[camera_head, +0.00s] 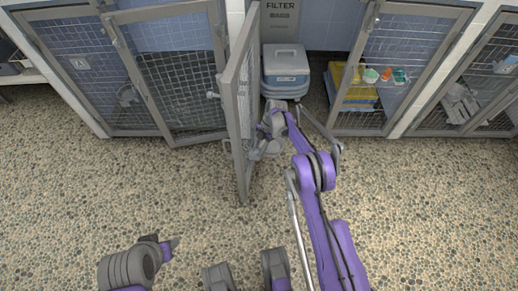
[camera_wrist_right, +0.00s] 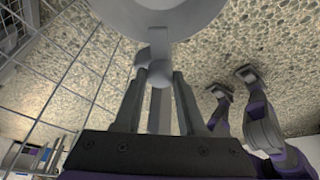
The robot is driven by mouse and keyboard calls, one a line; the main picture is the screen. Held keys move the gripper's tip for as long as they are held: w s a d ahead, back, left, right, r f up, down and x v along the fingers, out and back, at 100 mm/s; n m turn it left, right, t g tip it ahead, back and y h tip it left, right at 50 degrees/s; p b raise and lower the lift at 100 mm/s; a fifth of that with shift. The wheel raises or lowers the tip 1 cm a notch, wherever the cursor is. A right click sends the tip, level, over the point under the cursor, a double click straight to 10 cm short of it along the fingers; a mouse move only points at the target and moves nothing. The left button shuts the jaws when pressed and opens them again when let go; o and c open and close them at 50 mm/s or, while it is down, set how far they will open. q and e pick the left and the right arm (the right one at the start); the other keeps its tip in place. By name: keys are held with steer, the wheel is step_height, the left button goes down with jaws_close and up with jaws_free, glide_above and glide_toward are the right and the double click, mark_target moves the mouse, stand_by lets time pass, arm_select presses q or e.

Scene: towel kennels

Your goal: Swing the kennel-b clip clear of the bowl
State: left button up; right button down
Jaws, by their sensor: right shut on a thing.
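In the right wrist view, my right gripper (camera_wrist_right: 160,78) is shut on the round knob of a grey clip (camera_wrist_right: 159,42). The clip's bar runs from the knob up to a grey round bowl (camera_wrist_right: 190,22) at the top edge, and appears to touch or overlap its rim. In the head view, my right gripper (camera_head: 270,135) is beside the open mesh door (camera_head: 243,90), on its right side. The bowl appears there only as a small grey shape (camera_head: 268,151), and the clip is hidden. My left gripper (camera_head: 166,245) is low at the left, apart from everything; its opening is unclear.
Closed mesh kennel doors stand left (camera_head: 180,85) and right (camera_head: 395,75). A grey-blue box (camera_head: 286,70) sits inside the open kennel. Yellow trays (camera_head: 355,90) hold small coloured items behind the right mesh. The pebbled floor (camera_head: 420,210) in front is clear.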

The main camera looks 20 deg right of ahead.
steer(key=shift+m, duration=0.4)
steer(key=m+t+b, duration=0.1)
steer(key=m, duration=0.2)
steer(key=shift+s+m+t, duration=0.15)
steer(key=shift+m+t, duration=0.25)
steer(key=m+t+b, duration=0.1)
steer(key=m, duration=0.3)
steer(key=shift+s+t, duration=0.1)
steer(key=shift+t, duration=0.3)
steer(key=m+t, duration=0.1)
steer(key=m, duration=0.3)
steer(key=shift+s+a+m+h+b, duration=0.1)
steer(key=shift+m+h+b, duration=0.3)
steer(key=m+t+h, duration=0.1)
steer(key=m, duration=0.3)
steer(key=shift+a+b, duration=0.1)
steer(key=shift+b, duration=0.3)
steer(key=shift+m+h, duration=0.3)
steer(key=shift+m, duration=0.1)
steer(key=c, duration=0.5)
jaws_free()
